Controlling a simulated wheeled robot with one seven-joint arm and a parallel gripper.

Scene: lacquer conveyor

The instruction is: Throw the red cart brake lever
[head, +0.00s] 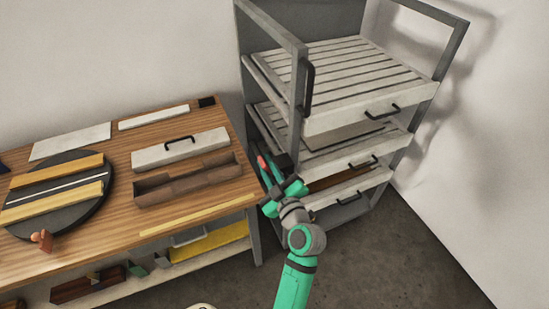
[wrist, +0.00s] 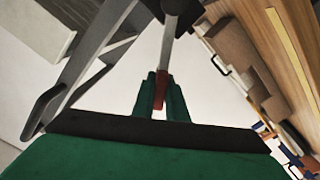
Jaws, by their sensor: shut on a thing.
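The red cart brake lever (head: 261,162) shows at the left side of the grey cart (head: 300,85), close to the workbench corner. In the wrist view, the lever is a grey rod (wrist: 169,40) ending in a red tip (wrist: 160,90). My gripper (head: 271,174) is at the lever, beside the cart's left frame. In the wrist view, the green fingers of my gripper (wrist: 160,85) are closed around the red end.
The cart has several slatted trays with black handles (head: 383,111). A wooden workbench (head: 190,215) stands close on the left, holding a long white box (head: 180,150), a brown divided tray (head: 188,182) and a black round plate (head: 60,205). Bare floor (head: 400,250) lies to the right.

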